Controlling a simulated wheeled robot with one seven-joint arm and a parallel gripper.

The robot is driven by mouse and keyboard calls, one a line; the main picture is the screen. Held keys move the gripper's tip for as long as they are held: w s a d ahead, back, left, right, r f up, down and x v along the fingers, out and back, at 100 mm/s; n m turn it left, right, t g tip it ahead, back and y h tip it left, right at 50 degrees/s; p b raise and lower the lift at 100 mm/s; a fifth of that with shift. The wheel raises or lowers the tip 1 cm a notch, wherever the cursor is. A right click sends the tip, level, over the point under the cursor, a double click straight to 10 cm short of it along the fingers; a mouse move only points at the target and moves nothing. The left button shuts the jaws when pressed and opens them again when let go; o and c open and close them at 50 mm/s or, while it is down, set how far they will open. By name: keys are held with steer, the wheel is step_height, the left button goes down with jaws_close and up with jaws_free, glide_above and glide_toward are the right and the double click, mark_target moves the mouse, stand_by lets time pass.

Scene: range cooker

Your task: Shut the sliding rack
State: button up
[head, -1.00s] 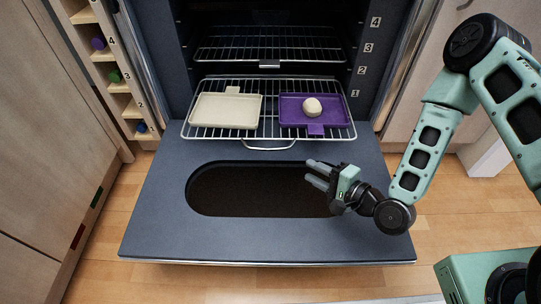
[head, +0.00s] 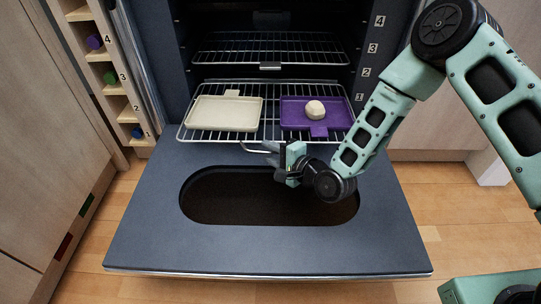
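The lower sliding rack (head: 182,131) is a wire shelf pulled partly out of the oven, over the open door. It carries a cream tray (head: 224,113) on the left and a purple tray (head: 335,112) with a pale round lump (head: 315,110) on the right. The rack's front handle loop (head: 250,149) sticks out at the middle. My gripper (head: 270,153) is at the right part of this handle, above the door, and points left and inward. Its fingers are small and partly hidden by its own body, so I cannot tell whether they touch the handle or are open.
The oven door (head: 150,215) lies open and flat with a dark oval window (head: 230,195). An upper rack (head: 270,48) sits inside the oven. Numbers 1 to 4 mark the right wall. A wooden holder with coloured knobs (head: 110,77) stands at left.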

jaws_close()
steer(key=shift+w, duration=0.15)
